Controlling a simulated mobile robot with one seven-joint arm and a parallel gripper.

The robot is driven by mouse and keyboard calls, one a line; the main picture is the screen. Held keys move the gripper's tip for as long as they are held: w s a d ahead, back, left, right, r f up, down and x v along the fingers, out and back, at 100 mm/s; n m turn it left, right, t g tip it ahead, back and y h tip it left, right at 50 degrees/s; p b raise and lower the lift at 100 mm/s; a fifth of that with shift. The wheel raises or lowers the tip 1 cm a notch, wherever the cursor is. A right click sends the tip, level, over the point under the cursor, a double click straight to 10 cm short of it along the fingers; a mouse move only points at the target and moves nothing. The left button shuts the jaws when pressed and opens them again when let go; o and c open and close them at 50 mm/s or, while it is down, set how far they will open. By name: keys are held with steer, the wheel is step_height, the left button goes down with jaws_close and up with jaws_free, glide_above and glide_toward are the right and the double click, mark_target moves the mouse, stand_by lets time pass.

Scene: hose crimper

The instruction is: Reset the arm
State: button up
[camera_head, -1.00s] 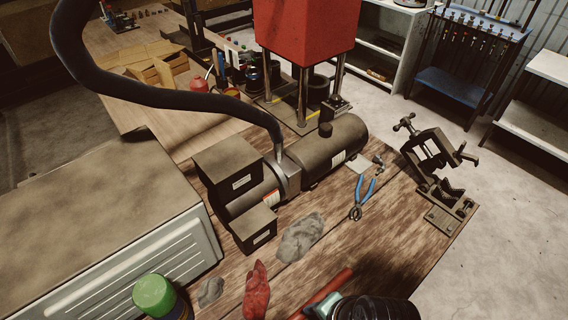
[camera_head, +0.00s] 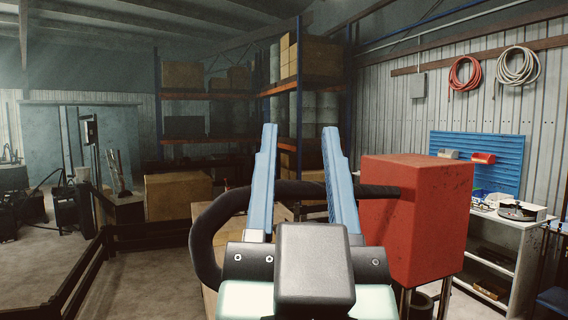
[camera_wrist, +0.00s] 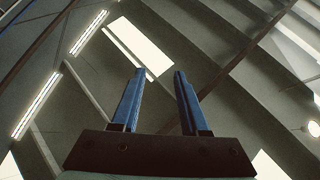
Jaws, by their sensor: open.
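My gripper (camera_head: 299,135) is raised in front of the head camera, with its two blue fingers pointing up. The fingers are apart and nothing is between them. The open fingers also show in the wrist view (camera_wrist: 158,72), against the ceiling with its bright panels and lamps. A red box-shaped machine head (camera_head: 415,215) stands on metal posts just right of my gripper. A thick black hose (camera_head: 208,225) curves from the left, passes behind the fingers and reaches the red head. The workbench is mostly hidden behind my gripper.
Shelving with boxes (camera_head: 183,75) stands at the back. A dark railing (camera_head: 85,275) runs along the left, by open floor. At the right are a white shelf unit (camera_head: 515,250), a blue pegboard (camera_head: 485,150) and coiled hoses (camera_head: 517,66) on the wall.

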steer(key=shift+n+t, duration=0.6)
steer(key=shift+t, duration=0.3)
steer(key=s+r, duration=0.1)
steer(key=s+a+r, duration=0.1)
steer(key=s+r, duration=0.1)
steer(key=shift+a+r, duration=0.1)
steer(key=shift+r, duration=0.15)
